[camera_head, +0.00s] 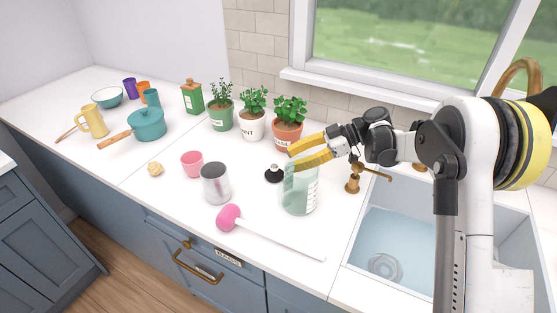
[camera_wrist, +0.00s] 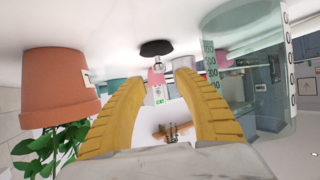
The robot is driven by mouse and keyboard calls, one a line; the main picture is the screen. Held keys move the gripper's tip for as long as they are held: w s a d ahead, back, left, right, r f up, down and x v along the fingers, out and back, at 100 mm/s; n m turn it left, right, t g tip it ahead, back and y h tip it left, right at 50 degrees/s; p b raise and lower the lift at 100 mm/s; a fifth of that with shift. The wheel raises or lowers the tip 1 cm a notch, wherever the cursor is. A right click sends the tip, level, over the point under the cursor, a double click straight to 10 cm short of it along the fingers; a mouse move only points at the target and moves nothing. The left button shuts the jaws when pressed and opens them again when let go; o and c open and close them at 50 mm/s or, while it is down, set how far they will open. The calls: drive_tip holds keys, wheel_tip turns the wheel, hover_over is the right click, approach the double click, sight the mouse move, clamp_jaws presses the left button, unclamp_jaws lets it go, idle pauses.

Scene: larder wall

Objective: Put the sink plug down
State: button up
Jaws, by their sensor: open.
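The sink plug (camera_head: 274,174), a black disc with a silver knob on top, rests flat on the white counter (camera_head: 170,210) between the terracotta plant pot and the glass measuring beaker. My gripper (camera_head: 291,157) is open and empty, its yellow fingers reaching in from the right, above and just beside the plug. In the upside-down wrist view the plug (camera_wrist: 156,48) lies ahead of the spread fingertips (camera_wrist: 162,78), apart from them, with its knob towards the gap. Nothing hides the plug in either view.
The clear beaker (camera_head: 300,190) stands close under my fingers. The terracotta pot (camera_head: 287,134) is just behind. The sink (camera_head: 400,240) and brass tap (camera_head: 353,180) are right.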

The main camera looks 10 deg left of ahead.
drive_tip(key=p+v, duration=0.1)
drive_tip(key=v, duration=0.5)
drive_tip(key=shift+w+p, duration=0.1)
drive_tip(key=shift+p, duration=0.25)
drive_tip(key=s+d+r+m+t+h, duration=0.3)
drive_tip(key=s+d+r+m, duration=0.15)
drive_tip(key=s+m, duration=0.2)
drive_tip(key=s+d+r+m+t+h, duration=0.25)
drive_tip(key=s+r+m+h, duration=0.2)
drive_tip(key=s, duration=0.25)
drive_tip(key=s+d+f+m+t+h, duration=0.2)
drive_tip(key=s+d+m+t+h, duration=0.2)
drive_tip(key=s+d+m, duration=0.5)
drive_tip(key=s+d+h, duration=0.1)
drive_tip(key=s+d, duration=0.2)
drive_tip(key=s, duration=0.3)
drive_tip(key=shift+f+m, duration=0.3)
drive_tip(key=shift+f, duration=0.1)
